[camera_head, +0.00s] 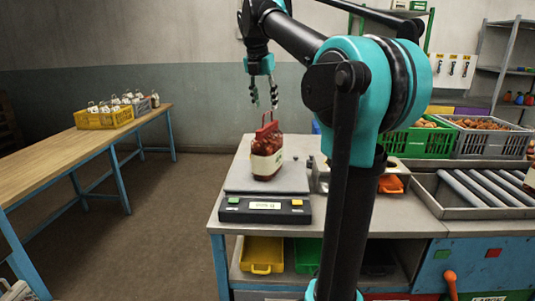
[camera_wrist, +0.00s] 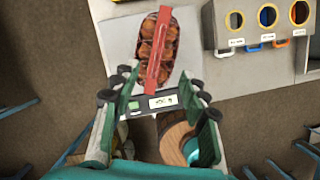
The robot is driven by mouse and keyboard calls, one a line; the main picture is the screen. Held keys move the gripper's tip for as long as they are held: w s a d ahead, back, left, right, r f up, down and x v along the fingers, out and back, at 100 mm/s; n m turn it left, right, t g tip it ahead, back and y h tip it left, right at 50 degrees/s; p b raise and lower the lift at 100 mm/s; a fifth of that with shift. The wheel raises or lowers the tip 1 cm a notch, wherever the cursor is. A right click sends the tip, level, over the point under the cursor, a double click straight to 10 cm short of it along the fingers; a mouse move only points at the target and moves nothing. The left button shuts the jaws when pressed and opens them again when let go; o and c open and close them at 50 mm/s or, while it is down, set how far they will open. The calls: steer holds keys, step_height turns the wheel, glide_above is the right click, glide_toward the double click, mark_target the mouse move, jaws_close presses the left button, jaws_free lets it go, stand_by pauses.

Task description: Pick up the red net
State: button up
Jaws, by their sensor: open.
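The red net (camera_head: 267,150) stands upright on the scale (camera_head: 230,178) on the workbench. It has a red handle on top and a pale label band around its lower part. In the wrist view the red net (camera_wrist: 158,48) lies ahead of the fingertips, seen from above with its red handle strip across the middle. My gripper (camera_head: 264,95) is open and empty, above the net and apart from it. In the wrist view the open gripper fingers (camera_wrist: 160,90) frame the near end of the handle strip.
A green crate (camera_head: 420,140) and a grey crate (camera_head: 485,140) of produce stand at the right, behind a roller tray (camera_head: 480,190). A wooden table (camera_head: 80,150) at the left bears a yellow crate (camera_head: 103,119). Space above the scale is clear around the net.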

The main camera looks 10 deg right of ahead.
mark_target(267, 125)
steer(key=x, duration=0.4)
steer(key=shift+f, duration=0.1)
steer(key=shift+x, duration=2.65)
steer(key=shift+w+a, duration=0.15)
steer(key=shift+c, duration=0.3)
